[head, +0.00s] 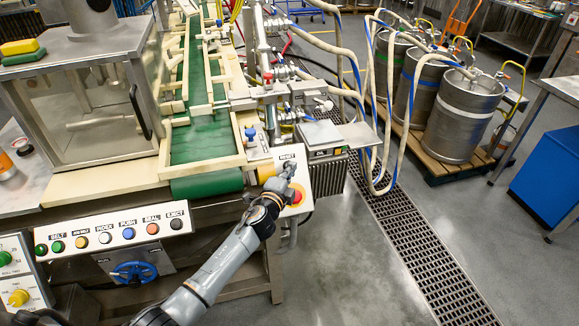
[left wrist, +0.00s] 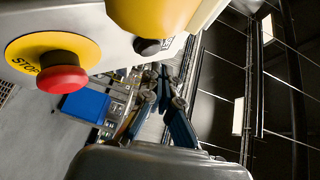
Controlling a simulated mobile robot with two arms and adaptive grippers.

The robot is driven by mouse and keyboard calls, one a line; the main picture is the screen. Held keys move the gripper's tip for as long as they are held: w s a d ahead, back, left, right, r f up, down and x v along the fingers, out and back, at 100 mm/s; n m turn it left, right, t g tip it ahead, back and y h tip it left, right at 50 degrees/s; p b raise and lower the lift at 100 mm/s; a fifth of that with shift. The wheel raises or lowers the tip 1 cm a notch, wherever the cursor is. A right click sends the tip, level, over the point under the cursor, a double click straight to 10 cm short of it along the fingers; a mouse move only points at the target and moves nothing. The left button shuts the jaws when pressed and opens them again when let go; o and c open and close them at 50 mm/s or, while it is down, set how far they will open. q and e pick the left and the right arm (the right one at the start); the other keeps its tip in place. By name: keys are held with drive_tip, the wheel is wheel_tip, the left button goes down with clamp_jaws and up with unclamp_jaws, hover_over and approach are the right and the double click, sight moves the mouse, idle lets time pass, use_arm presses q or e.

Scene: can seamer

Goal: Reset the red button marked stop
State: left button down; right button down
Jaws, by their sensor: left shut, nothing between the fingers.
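The red stop button (left wrist: 62,80) is a mushroom head on a yellow disc marked STOP (left wrist: 35,52), at the upper left in the left wrist view. In the head view the red button (head: 297,197) shows in part beside my gripper, on a pale control box (head: 301,178). My left gripper (head: 287,169) is over this box, its fingers shut and empty. In the left wrist view the left gripper (left wrist: 163,76) points past the box face, right of the red button and apart from it in the picture. My right gripper is not in view.
A yellow rounded part (left wrist: 155,14) and a black button (left wrist: 147,46) are on the same box. A button panel (head: 115,232) is left of my arm. The green conveyor (head: 202,140) is behind. Steel kegs (head: 462,120) stand on a pallet at right. The floor right of my arm is clear.

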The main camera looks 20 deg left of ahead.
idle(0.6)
use_arm(q)
drive_tip(key=shift+w+f, duration=0.1)
drive_tip(key=shift+a+f, duration=0.1)
drive_tip(key=shift+w+a+b, duration=0.1)
drive_tip(key=shift+w+b, duration=0.1)
drive_tip(key=shift+b, duration=0.15)
drive_tip(key=shift+w+a+f+b, duration=0.2)
drive_tip(key=shift+w+f+b, duration=0.05)
drive_tip(key=shift+f+b, duration=0.15)
idle(0.5)
drive_tip(key=shift+r, duration=0.15)
drive_tip(key=shift+s+d+r+p, duration=0.45)
drive_tip(key=shift+s+p, duration=0.1)
drive_tip(key=shift+p, duration=0.1)
